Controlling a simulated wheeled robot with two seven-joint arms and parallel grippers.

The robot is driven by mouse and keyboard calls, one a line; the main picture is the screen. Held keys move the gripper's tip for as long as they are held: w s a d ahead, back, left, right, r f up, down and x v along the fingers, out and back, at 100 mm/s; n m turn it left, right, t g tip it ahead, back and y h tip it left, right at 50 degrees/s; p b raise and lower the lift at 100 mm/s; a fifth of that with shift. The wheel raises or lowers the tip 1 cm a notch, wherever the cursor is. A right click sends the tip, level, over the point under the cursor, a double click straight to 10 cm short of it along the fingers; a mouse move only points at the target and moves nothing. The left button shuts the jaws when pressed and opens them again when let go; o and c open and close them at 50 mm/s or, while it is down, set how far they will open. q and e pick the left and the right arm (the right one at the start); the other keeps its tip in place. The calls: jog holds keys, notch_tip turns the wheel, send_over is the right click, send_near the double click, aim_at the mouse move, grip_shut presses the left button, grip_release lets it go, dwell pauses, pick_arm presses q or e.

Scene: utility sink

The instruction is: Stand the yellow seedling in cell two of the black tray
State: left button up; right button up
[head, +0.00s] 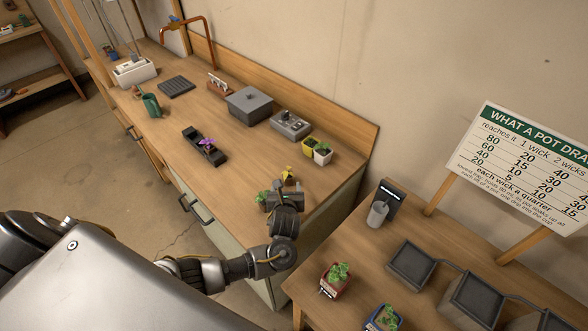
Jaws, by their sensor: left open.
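The yellow seedling (288,173) is a small yellow plant at the right part of the wooden counter, just beyond my left gripper. My left gripper (285,187) is open and low over the counter's front right part. Its fingers partly hide the seedling's base, so I cannot tell whether they are around it or only beside it. The black tray (191,135) is a long, narrow tray on the counter to the left. A purple-flowered seedling (208,144) stands in it, toward the right end. The cell numbers are too small to read. My right gripper is out of view.
A green seedling (262,197) is close beside my left gripper. Yellow and white pots (316,149), a grey box (250,105) and a grey metal tray (291,124) stand at the back. A green watering can (151,105) is further left. Counter between gripper and tray looks clear.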

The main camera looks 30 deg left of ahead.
aim_at(288, 175)
pick_arm(q)
jog(key=shift+w+d, duration=0.1)
jog(key=shift+w, duration=0.2)
jog(key=shift+w+f, duration=0.1)
jog(key=shift+w, duration=0.05)
jog(key=shift+a+x, duration=0.25)
jog(key=shift+x, duration=2)
jog(key=shift+w+f, duration=0.15)
jog(key=shift+w, duration=0.25)
jog(key=shift+w+a, duration=0.25)
jog(key=x, duration=0.3)
jog(key=shift+w+f, duration=0.15)
jog(key=shift+f, duration=0.1)
jog(key=shift+w+a+f, duration=0.15)
jog(key=shift+w+f, duration=0.05)
jog(key=shift+w, duration=0.1)
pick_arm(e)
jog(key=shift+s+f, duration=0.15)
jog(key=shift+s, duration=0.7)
pick_arm(q)
jog(key=shift+r, duration=0.1)
